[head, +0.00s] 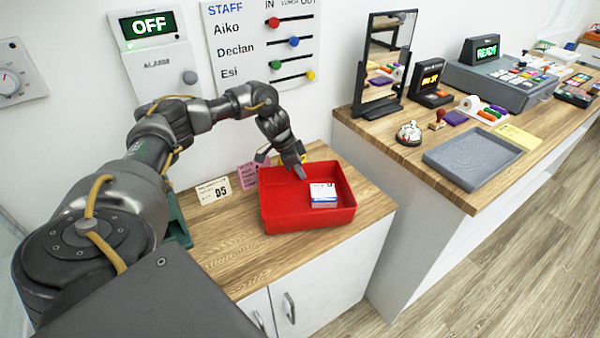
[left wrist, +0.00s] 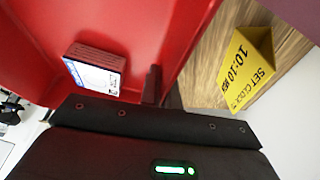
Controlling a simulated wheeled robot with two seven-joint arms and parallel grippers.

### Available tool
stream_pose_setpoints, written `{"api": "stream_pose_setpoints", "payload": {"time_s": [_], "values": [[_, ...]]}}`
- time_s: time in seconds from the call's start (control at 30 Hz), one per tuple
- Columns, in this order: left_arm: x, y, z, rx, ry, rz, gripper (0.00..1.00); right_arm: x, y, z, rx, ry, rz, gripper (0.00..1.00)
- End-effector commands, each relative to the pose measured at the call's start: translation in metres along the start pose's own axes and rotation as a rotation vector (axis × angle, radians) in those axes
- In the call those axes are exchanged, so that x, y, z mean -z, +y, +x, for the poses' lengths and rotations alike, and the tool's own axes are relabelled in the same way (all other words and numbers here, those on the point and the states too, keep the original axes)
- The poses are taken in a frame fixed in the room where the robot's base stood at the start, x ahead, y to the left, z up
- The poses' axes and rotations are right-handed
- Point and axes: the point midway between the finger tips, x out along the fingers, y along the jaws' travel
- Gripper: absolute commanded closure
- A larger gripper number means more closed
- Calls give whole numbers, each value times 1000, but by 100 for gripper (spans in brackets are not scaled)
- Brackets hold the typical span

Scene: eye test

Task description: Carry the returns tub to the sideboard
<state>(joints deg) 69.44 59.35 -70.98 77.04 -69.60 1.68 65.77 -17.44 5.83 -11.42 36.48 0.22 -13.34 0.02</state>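The red returns tub (head: 290,217) is on or just over the wooden top of a low white cabinet (head: 230,270). I cannot tell whether its base touches the wood. It is about level and holds a small white and blue box (head: 323,195). My left gripper (head: 299,170) reaches down at the tub's back wall, one finger inside. In the left wrist view its fingers (left wrist: 162,90) sit close together with the tub's wall (left wrist: 195,30) between them, and the box (left wrist: 95,70) lies nearby. The far finger is partly hidden. My right gripper is in neither view.
A yellow "SET CLOCK" sign (left wrist: 245,75) stands beside the tub. Cards (head: 213,190) stand left of it. The taller counter (head: 410,152) at right holds a mirror (head: 385,60), a bell (head: 409,134), a grey tray (head: 473,158) and a till (head: 500,85). Bare wood lies front-left of the tub.

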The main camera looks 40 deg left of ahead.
Motion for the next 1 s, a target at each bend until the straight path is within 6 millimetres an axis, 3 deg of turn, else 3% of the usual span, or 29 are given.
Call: {"api": "stream_pose_setpoints", "payload": {"time_s": [0.5, 0.67, 1.0], "values": [[-4, -1, 14, 0, 3, -1, 100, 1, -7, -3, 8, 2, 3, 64], [-5, -1, 13, 1, 2, 0, 76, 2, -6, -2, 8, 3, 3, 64], [-3, -1, 10, 2, 3, 0, 75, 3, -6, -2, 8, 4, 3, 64]]}}
